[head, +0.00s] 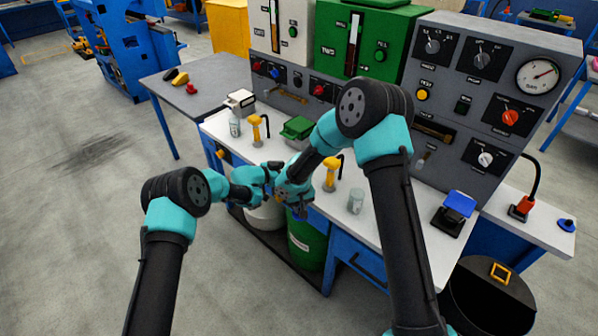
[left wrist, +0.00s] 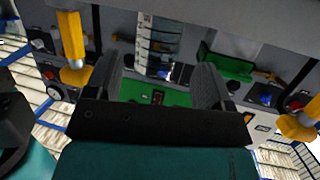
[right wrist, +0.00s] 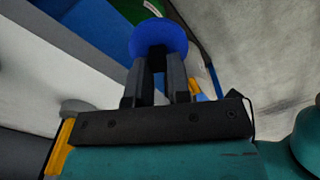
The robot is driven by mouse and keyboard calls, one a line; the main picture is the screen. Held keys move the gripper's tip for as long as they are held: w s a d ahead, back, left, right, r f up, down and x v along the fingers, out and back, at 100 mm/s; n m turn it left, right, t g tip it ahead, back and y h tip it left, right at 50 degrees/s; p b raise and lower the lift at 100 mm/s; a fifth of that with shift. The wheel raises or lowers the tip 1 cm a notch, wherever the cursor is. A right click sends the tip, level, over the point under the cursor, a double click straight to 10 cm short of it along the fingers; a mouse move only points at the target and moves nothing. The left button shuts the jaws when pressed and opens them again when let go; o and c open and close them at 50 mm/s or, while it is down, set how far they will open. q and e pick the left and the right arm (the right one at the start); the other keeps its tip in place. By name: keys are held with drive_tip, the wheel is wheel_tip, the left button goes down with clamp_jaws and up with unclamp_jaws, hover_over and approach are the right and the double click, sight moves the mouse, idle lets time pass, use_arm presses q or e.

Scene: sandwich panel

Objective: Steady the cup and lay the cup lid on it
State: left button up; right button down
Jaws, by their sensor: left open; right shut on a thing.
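My right gripper (right wrist: 157,85) is shut on a round blue thing (right wrist: 158,38), which looks like the cup lid. In the head view my right gripper (head: 297,208) points down by the bench front, above the green drum. My left gripper (left wrist: 165,85) is open. In the head view it overlaps the right wrist, so its fingers are mostly hidden. A pale, striped upright form (left wrist: 156,40) shows between its fingers; I cannot tell whether that is the cup. A small clear cup-like vessel (head: 356,201) stands upright on the bench, right of both grippers.
The white bench (head: 395,222) holds two yellow tools (head: 256,130) (head: 330,175), a green box (head: 297,128) and a clear bottle (head: 234,127). A grey control panel (head: 455,130) stands behind. The green drum (head: 306,245) stands below the bench front.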

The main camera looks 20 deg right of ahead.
use_arm(q)
drive_tip(key=shift+x, duration=2.85)
drive_tip(key=c, duration=0.5)
use_arm(e)
drive_tip(key=w+d+r+n, duration=0.2)
drive_tip(key=w+r+n, duration=0.1)
drive_tip(key=w+r, duration=0.5)
drive_tip(key=w+d+r+n, duration=0.3)
drive_tip(key=w+r, duration=0.5)
drive_tip(key=w, duration=0.2)
drive_tip(key=shift+w+r, duration=0.15)
drive_tip(key=shift+w, duration=0.2)
